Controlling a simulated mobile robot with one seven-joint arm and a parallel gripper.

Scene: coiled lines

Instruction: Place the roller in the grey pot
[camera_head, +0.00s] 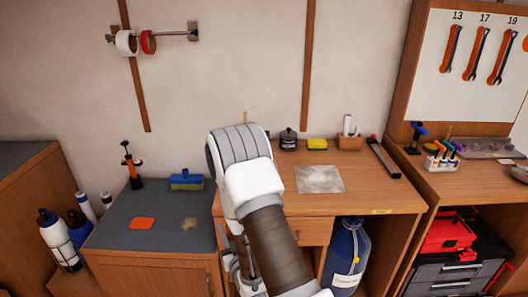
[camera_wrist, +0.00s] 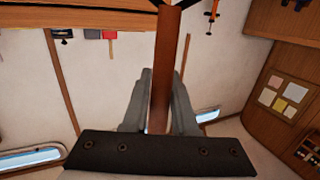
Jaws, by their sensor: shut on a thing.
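My gripper (camera_wrist: 161,85) is shut in the wrist view, its grey fingers on either side of a long reddish-brown bar. The bar looks like part of the roller (camera_wrist: 170,40); it runs up to a dark piece at the top edge, and its far end is cut off. In the head view my arm hides the fingers and most of what they hold. A small dark lidded pot (camera_head: 288,139) stands at the back of the wooden bench, right of my wrist. I cannot tell whether it is the grey pot; no other pot shows clearly.
The wooden bench (camera_head: 385,200) carries a metal plate (camera_head: 319,179), a yellow sponge (camera_head: 317,144), a small wooden box (camera_head: 350,142) and a dark bar (camera_head: 384,158). A blue brush (camera_head: 187,180) and an orange cloth (camera_head: 142,223) lie on the grey-topped cabinet (camera_head: 115,240) at left.

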